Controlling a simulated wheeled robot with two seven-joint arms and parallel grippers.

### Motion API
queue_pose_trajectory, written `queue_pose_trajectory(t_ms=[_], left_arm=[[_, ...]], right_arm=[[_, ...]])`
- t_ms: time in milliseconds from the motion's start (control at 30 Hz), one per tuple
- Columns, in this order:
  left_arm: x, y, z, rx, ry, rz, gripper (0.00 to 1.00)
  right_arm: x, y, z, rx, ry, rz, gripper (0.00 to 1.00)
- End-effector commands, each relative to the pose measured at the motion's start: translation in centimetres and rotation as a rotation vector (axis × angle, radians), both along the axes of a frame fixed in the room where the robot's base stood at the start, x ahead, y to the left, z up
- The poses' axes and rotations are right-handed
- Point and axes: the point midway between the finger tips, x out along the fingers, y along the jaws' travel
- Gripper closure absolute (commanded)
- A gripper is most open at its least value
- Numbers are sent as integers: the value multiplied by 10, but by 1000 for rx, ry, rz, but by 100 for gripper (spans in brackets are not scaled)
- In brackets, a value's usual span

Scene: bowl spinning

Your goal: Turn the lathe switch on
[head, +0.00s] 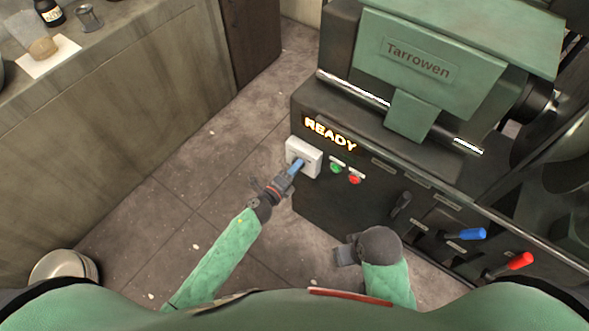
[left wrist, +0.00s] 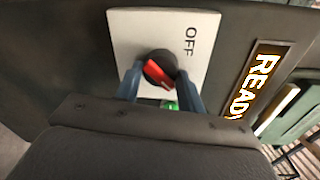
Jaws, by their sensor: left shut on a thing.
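The lathe switch is a black knob with a red pointer (left wrist: 158,72) on a white plate (left wrist: 120,28), lettered OFF. In the left wrist view the red pointer lies slanted, and a small green patch shows beyond the knob. In the head view the plate (head: 296,146) is on the lathe's (head: 331,117) front left corner. My left gripper (head: 298,166) reaches it with blue fingers, which also show in the left wrist view (left wrist: 158,88), shut on the knob from both sides. My right gripper (head: 346,252) hangs before the lathe front, away from the switch; its fingers are unclear.
A lit READY display (head: 330,134), a green button (head: 336,168) and a red button (head: 355,179) are right of the switch. Blue (head: 470,234) and red (head: 516,263) levers stick out farther right. A workbench (head: 140,110) stands at left, with open floor between.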

Motion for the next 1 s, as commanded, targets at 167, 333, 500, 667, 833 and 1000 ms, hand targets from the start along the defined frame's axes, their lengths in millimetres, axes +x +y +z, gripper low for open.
queue_pose_trajectory(t_ms=[167, 333, 500, 667, 833, 1000], left_arm=[[0, 1, -1, 3, 1, 1, 84], [0, 1, -1, 2, 1, 1, 40], [0, 1, 0, 1, 1, 1, 40], [1, 1, 2, 1, 0, 1, 40], [1, 1, 15, 3, -3, -1, 40], [2, 2, 37, 3, -4, -1, 39]], right_arm=[[0, 0, -1, 0, 2, 0, 64], [0, -1, -1, -1, 2, 0, 64], [1, -1, -1, -2, 0, 1, 64], [1, -2, 0, -4, -1, 0, 64], [0, -4, 5, -11, 4, -1, 64], [-3, -11, 14, -25, 20, -9, 64]])
